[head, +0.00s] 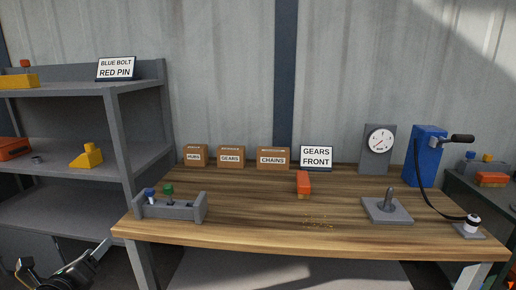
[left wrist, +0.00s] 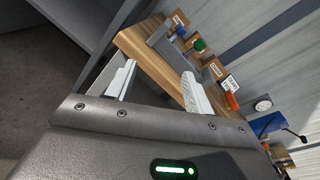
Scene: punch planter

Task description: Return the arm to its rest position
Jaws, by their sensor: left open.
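My left gripper (head: 62,272) shows at the bottom left corner of the head view, low in front of the shelf and left of the workbench. In the left wrist view its two pale fingers (left wrist: 158,86) stand wide apart with nothing between them. The wooden workbench (head: 250,236) is beyond the fingers, and its corner also shows in the left wrist view (left wrist: 150,60). The gripper is apart from the bench and the shelf. My right gripper is not in view.
A grey rack (head: 185,210) with blue and green pieces stands at the bench's left end. A grey shelf (head: 125,130) stands at left. An orange brush (head: 303,183), a base plate with a post (head: 388,208) and a blue press (head: 427,150) are on the bench. Its middle front is mostly clear.

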